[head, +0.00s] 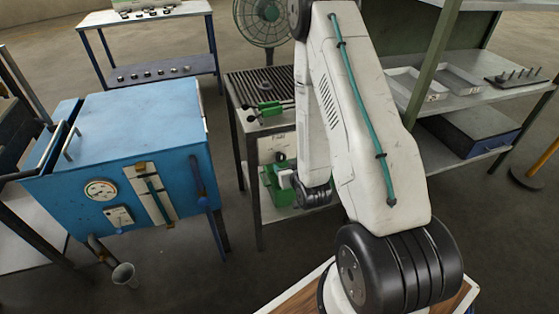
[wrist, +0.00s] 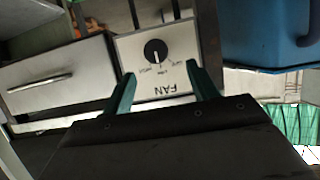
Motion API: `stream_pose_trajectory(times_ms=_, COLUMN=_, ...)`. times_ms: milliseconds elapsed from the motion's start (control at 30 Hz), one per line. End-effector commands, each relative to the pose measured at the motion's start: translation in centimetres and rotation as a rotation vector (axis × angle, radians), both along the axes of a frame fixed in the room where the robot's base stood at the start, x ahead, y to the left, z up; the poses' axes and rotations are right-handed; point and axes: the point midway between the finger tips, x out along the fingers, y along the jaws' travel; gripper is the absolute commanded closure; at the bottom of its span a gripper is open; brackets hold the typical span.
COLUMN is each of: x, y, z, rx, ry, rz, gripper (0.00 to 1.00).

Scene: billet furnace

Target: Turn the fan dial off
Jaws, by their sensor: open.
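The fan dial is a round black knob (wrist: 155,51) on a pale panel lettered FAN (wrist: 168,84), seen upside down in the wrist view. Small setting marks lie around the knob's lower side, too small to read surely. In the head view the pale panel (head: 277,147) is on the front of the slatted bench, partly hidden by my arm.
A standing fan (head: 263,22) is behind the slatted bench (head: 240,97). A metal shelf (head: 470,92) with trays stands to the right. A drawer (wrist: 60,80) borders the panel.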

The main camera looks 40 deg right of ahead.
Motion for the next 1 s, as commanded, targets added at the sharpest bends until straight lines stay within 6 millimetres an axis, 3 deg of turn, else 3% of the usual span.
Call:
stream_pose_trajectory(times_ms=500, x=6.1, y=-2.2, z=-2.6, rx=-0.003, ry=-0.004, rz=-0.006, gripper=0.41)
stream_pose_trajectory(times_ms=867, x=6.7, y=-2.3, z=-2.8, rx=-0.002, ry=-0.003, rz=-0.006, gripper=0.41)
stream_pose_trajectory(times_ms=1000, x=6.7, y=-2.3, z=-2.8, rx=-0.002, ry=-0.004, rz=-0.005, gripper=0.77)
